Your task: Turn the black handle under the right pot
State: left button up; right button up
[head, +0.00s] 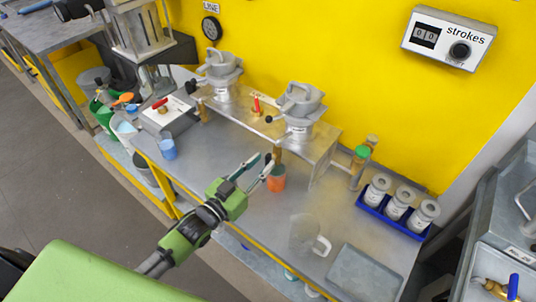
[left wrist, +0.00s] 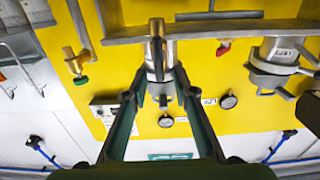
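The right pot (head: 300,103) is a grey metal vessel on the steel shelf. Its black handle (head: 268,119) sticks out at its lower left, with a black knob at the end. An orange cup (head: 276,180) stands on the bench below this pot. My left gripper (head: 257,165) is open in front of the shelf, beside the cup in the picture and apart from the handle. In the left wrist view, which is upside down, the open fingers (left wrist: 160,88) frame the right pot (left wrist: 167,50). My right gripper is not in view.
The left pot (head: 221,70) stands on the same shelf (head: 320,142). A blue cup (head: 167,149), a clear jug (head: 305,237) and a blue tray (head: 370,207) of white jars are on the bench. A red handle (head: 256,106) sits between the pots.

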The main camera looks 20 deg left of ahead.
aim_at(266, 160)
pick_arm(q)
jog(key=shift+x, duration=1.8)
jog(key=shift+c, duration=0.4)
grip_shut()
